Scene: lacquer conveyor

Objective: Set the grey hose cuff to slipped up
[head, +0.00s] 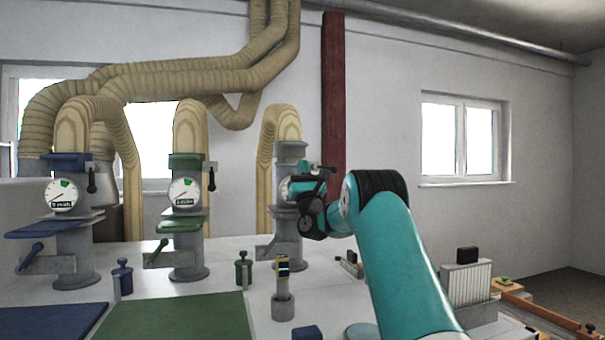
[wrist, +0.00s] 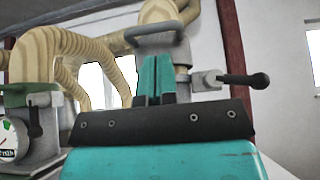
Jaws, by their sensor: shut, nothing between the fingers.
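The grey hose cuff (head: 291,150) sits around the lower end of the right-hand tan hose, at the top of the grey column. In the wrist view the grey cuff (wrist: 175,48) shows behind my fingers, with a grey loop handle (wrist: 152,29) on its near side. My gripper (head: 318,178) is in front of the grey column, just below the cuff. In the wrist view its two teal fingers (wrist: 158,80) are together and empty, pointing up towards the handle. I cannot tell whether they touch it. The fingers hide the cuff's lower middle.
A side lever with a black knob (wrist: 258,80) stands out to the right of the grey column. The green column (head: 187,230) and blue column (head: 73,235) stand to the left. Small blue and green handled posts and a grey stand (head: 283,307) are on the bench.

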